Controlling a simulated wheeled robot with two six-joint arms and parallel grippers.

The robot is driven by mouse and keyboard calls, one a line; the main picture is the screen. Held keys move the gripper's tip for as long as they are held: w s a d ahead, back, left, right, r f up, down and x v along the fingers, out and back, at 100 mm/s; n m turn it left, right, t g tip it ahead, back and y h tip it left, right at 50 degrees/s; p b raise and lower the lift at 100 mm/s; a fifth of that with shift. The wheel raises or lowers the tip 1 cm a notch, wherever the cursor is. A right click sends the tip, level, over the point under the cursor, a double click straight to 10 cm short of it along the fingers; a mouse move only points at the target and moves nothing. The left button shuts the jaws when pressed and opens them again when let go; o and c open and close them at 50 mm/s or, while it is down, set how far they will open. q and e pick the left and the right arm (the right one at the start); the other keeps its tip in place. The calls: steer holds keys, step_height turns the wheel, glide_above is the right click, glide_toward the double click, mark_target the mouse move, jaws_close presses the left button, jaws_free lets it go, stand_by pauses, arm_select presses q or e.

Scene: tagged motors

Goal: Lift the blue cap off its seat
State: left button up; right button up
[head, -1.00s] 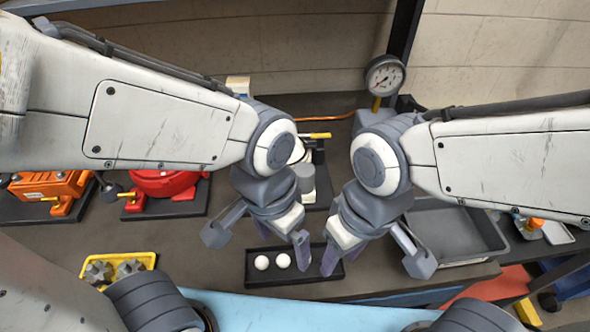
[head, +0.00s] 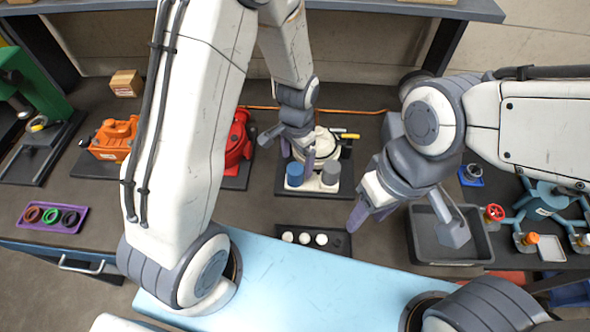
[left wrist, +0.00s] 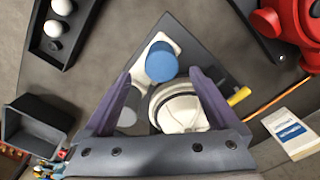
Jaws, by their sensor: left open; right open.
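The blue cap (head: 294,174) is a short cylinder on the left of a white seat plate (head: 313,185), in front of a white round-bodied unit (head: 325,140). A grey cap (head: 331,173) stands to its right. My left gripper (head: 288,150) is open and empty, just behind and above the blue cap in the head view. In the left wrist view the blue cap (left wrist: 161,62) shows between and beyond the fingertips; I cannot tell the exact gap. A finger partly covers the grey cap (left wrist: 127,118). My right gripper (head: 405,225) is open and empty, right of the caps.
A black tray (head: 340,252) with white balls lies in front of the caps. A grey bin (head: 425,247) is at the right. A red motor (head: 238,140) and an orange motor (head: 115,138) stand left. An orange cable (head: 370,111) runs behind.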

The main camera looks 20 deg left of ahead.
mark_target(295, 169)
arm_select(q)
steer(key=shift+s+f+p, duration=0.1)
steer(key=shift+f+p, duration=0.25)
steer(key=shift+f, duration=0.2)
steer(key=f+p, duration=0.1)
steer(key=f, duration=0.2)
steer(key=shift+a+f, duration=0.1)
steer(key=shift+a, duration=0.1)
steer(key=shift+f, duration=0.55)
steer(key=c, duration=1.4)
steer(key=shift+r, duration=0.1)
